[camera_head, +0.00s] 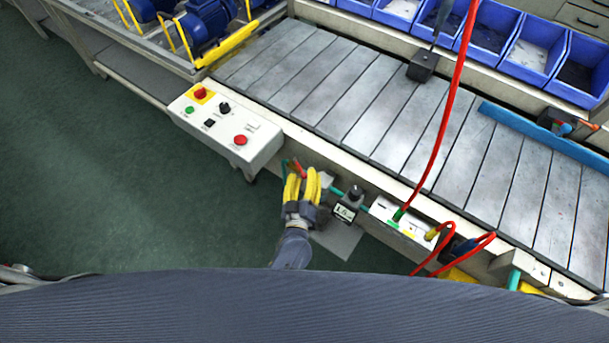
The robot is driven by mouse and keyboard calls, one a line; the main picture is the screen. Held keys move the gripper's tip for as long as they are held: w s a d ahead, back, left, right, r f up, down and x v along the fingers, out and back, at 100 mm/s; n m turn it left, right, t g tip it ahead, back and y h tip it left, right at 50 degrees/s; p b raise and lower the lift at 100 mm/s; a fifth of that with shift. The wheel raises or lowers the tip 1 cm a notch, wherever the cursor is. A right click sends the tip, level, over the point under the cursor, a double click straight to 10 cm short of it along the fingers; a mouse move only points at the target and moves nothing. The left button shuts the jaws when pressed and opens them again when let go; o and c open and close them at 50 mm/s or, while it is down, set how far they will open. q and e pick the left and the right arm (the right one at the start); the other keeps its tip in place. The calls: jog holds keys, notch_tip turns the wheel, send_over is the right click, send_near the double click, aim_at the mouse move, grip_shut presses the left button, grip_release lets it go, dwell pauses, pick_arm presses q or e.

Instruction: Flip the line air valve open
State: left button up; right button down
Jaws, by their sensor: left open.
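My left gripper (302,177), with yellow fingers, is at the front side of the line, below the control box. Its fingers are apart. A small red lever (298,167), which looks like the line air valve's handle, shows just beyond the fingertips. Green tubing (285,165) shows beside it. The fingers hide most of the valve, so I cannot tell whether they touch the lever or how far it is turned. My right gripper is not in view.
A white control box (225,128) with red, green and black controls stands up-left of the gripper. A gauge unit (347,207) and a manifold with red hoses (440,240) lie to the right. Blue bins (530,48) line the back. Green floor is clear at left.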

pick_arm(q)
jog(key=s, duration=1.1)
jog(key=shift+s+a, duration=0.25)
jog(key=shift+a, duration=0.2)
